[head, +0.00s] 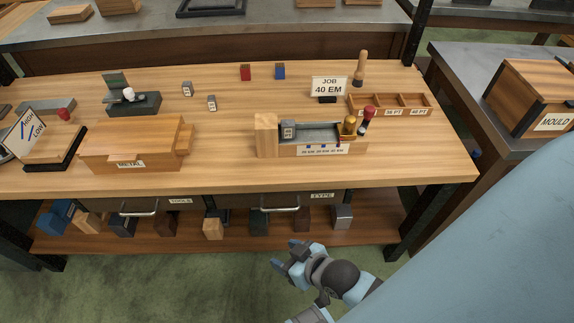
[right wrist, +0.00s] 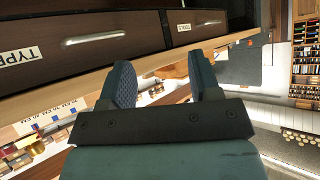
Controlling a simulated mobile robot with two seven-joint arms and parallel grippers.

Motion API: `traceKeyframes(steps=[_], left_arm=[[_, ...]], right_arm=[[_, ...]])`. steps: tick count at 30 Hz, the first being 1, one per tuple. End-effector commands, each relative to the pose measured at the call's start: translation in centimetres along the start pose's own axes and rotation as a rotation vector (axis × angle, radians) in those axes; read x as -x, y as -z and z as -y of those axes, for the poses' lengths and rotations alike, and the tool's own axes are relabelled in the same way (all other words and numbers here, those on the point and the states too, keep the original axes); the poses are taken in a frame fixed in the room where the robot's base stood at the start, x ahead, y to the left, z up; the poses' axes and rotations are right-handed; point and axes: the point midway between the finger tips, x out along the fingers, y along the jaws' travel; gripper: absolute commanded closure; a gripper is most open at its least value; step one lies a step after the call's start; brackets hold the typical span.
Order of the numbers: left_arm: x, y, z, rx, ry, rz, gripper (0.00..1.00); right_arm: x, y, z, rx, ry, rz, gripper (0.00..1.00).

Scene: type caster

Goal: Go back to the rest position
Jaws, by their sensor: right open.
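My right gripper (head: 294,256) is low in front of the workbench (head: 230,180), below the tabletop's front edge in the head view. In the right wrist view its two fingers (right wrist: 165,85) stand apart with nothing between them. Beyond them are the drawer fronts labelled TYPE and TOOLS (right wrist: 185,28). My left gripper is not in view in either picture.
On the bench are a wooden METAL box (head: 130,145), a JOB 40 EM sign (head: 328,87), a composing tray (head: 320,148) and a divided wooden tray (head: 390,104). A lower shelf (head: 180,240) holds several blocks. A MOULD box (head: 535,95) stands on the right table.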

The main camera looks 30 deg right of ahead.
Motion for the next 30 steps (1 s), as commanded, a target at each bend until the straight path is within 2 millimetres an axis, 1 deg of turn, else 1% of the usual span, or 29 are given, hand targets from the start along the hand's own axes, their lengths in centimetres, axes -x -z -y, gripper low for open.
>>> traceKeyframes(steps=[5,8,11,15,18,19,21,24,27,30], left_arm=[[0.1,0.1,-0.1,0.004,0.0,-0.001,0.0],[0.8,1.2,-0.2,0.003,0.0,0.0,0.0],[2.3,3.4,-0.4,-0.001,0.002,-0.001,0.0],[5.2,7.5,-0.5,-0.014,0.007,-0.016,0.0],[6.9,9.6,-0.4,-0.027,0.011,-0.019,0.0],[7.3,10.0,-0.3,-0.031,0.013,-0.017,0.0],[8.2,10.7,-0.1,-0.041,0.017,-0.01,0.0],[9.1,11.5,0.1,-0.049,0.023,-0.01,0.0],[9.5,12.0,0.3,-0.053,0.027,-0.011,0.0],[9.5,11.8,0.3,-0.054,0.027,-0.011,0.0]], right_arm=[[0.0,0.2,0.0,0.004,0.0,-0.003,0.43],[0.7,1.1,0.1,0.007,-0.001,-0.003,0.43],[2.2,3.1,0.1,0.013,-0.003,-0.003,0.43],[5.0,6.8,0.2,0.026,-0.009,-0.007,0.43],[6.8,9.0,0.3,0.035,-0.013,-0.01,0.43],[7.2,9.6,0.3,0.038,-0.014,-0.011,0.43],[8.2,10.8,0.3,0.043,-0.017,-0.014,0.43],[9.1,11.9,0.2,0.049,-0.021,-0.019,0.43],[9.4,12.1,0.1,0.053,-0.023,-0.016,0.43],[9.4,12.0,0.1,0.056,-0.024,-0.018,0.43]])
